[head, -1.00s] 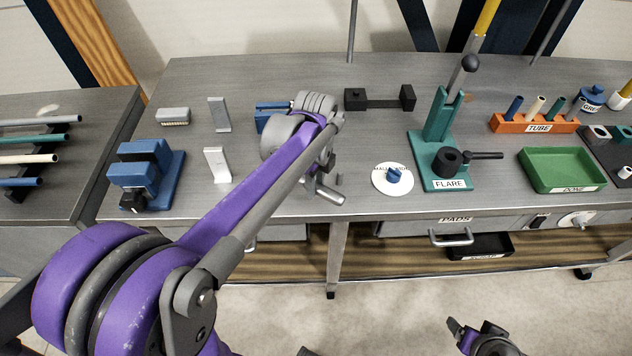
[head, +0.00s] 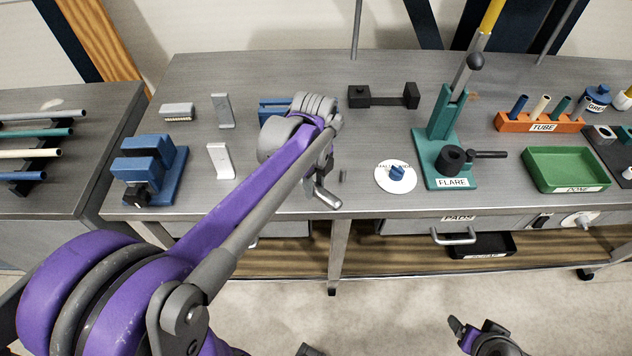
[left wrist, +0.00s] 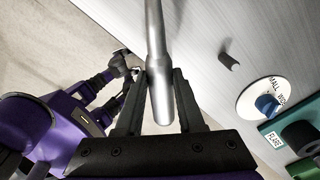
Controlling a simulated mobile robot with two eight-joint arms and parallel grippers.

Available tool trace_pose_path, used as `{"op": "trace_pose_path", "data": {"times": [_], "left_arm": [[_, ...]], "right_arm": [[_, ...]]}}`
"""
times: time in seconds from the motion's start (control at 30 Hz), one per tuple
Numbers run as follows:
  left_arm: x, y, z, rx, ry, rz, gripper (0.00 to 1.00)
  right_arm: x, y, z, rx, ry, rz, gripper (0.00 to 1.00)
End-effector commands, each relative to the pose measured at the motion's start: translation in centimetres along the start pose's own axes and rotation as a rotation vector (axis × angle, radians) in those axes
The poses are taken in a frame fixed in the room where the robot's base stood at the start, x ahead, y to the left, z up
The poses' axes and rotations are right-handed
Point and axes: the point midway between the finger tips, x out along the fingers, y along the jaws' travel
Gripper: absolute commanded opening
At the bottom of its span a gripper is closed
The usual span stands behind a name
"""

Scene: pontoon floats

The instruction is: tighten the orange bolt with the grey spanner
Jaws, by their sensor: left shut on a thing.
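My left gripper (left wrist: 160,78) is shut on a smooth grey metal bar, which looks like the handle of the grey spanner (left wrist: 164,100). The bar runs up out of the left wrist view, so its far end is hidden. I cannot make out an orange bolt in either view. My right gripper (head: 462,332) is low at the bottom edge of the head view, away from the bench; its jaws are unclear.
A small grey peg (head: 343,176) and a white disc with a blue knob (head: 397,187) are right of my left wrist. The green FLARE stand (head: 437,140) rises beyond. A blue vise (head: 150,170) and grey brackets (head: 220,160) stand left. A green tray (head: 566,168) lies right.

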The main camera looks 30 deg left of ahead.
Motion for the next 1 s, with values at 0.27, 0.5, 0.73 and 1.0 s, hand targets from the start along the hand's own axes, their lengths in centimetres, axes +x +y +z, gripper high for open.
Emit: {"op": "trace_pose_path", "data": {"times": [0.27, 0.5, 0.73, 1.0], "left_arm": [[0.0, 0.4, 0.0, 0.033, 0.0, 0.0, 0.0], [0.0, 0.5, 0.0, 0.04, 0.0, 0.0, 0.0], [0.0, 1.1, 0.1, 0.095, 0.0, 0.0, 0.0], [0.0, 1.4, 0.1, 0.123, 0.0, 0.0, 0.0]], "right_arm": [[0.0, 0.0, 0.0, 0.0, 0.0, 0.0, 0.77], [0.0, 0.0, 0.0, 0.0, 0.0, 0.0, 0.77], [0.0, 0.0, 0.0, 0.0, 0.0, 0.0, 0.77], [-0.1, 0.0, -0.1, 0.0, 0.0, 0.0, 0.77]]}}
